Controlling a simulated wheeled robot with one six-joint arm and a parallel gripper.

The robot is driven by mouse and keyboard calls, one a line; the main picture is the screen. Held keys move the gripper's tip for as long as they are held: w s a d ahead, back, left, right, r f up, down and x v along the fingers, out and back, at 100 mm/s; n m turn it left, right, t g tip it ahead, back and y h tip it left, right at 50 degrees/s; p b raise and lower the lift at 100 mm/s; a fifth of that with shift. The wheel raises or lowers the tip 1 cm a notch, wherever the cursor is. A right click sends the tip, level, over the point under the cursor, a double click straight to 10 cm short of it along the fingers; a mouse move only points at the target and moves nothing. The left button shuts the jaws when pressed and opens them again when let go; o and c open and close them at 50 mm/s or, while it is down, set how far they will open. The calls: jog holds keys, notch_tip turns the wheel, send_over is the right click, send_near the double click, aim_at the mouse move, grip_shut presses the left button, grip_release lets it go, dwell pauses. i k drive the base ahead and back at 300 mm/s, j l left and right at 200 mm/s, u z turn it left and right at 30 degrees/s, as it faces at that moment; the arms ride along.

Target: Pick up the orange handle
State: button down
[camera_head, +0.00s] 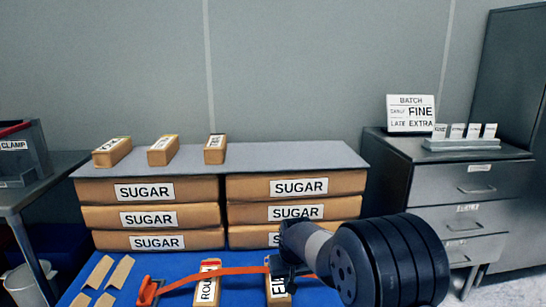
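An orange handle (228,270) shows as a long thin curved strip low in the picture, over the blue surface (188,265). A thicker orange piece (147,291) is at its left end. The strip runs right to my gripper (281,271), and a bit of orange shows past it on the right. My gripper overlaps the strip in this view. Its fingers are small, dark and partly hidden, so I cannot tell whether they are open or closed around the strip.
Stacked SUGAR boxes (145,191) are behind, under a grey shelf (290,154) with small boxes. Tan pieces (98,271) lie at left. A drawer cabinet (455,182) stands at right.

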aim_at(148, 291)
jog(key=k+j+u, duration=0.1)
jog(key=k+j, duration=0.2)
jog(key=j, duration=0.15)
jog(key=k+j+u, duration=0.1)
jog(key=k+j, duration=0.2)
jog(key=j, duration=0.2)
